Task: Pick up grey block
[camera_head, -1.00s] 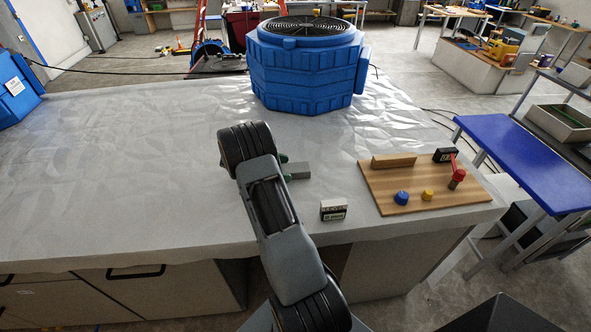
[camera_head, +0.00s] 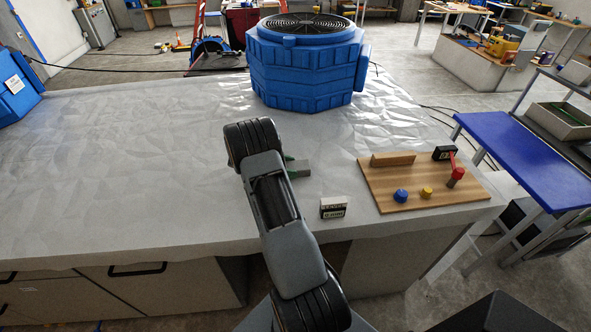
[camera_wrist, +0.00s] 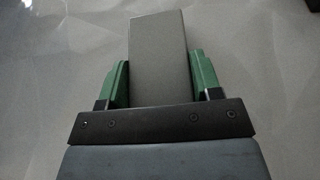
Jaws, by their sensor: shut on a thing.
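The grey block (camera_wrist: 160,55) is a plain rectangular block between the green fingers of my gripper (camera_wrist: 160,85) in the wrist view. My gripper is shut on it, one finger on each long side. In the head view the block (camera_head: 299,168) shows just right of my arm, over the white-covered table. My gripper (camera_head: 289,162) is mostly hidden behind my arm there. I cannot tell whether the block touches the table.
A large blue fan unit (camera_head: 305,75) stands at the back of the table (camera_head: 120,170). A small black-and-white box (camera_head: 333,207) is right of my arm. A wooden board (camera_head: 440,199) with coloured knobs lies further right.

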